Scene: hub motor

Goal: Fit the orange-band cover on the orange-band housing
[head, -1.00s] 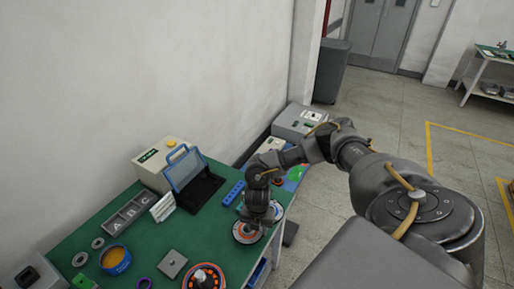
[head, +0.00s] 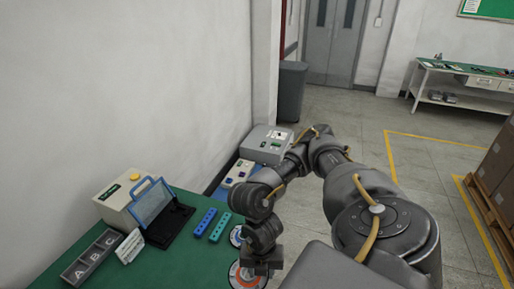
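A round disc with an orange ring and pale rim (head: 246,279) lies on the green bench at the bottom edge, partly hidden by my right gripper; it looks like the orange-band cover. My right gripper (head: 261,269) points down directly over this disc. Its fingertips are too dark and small to show whether they are open or shut, or touch the disc. A second round disc with a pale rim (head: 236,236) shows just behind, mostly covered by my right arm. No housing is in view now. My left gripper is not in view.
Blue (head: 204,222) and teal (head: 220,227) hole blocks lie left of my arm. A grey machine (head: 267,144) stands behind.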

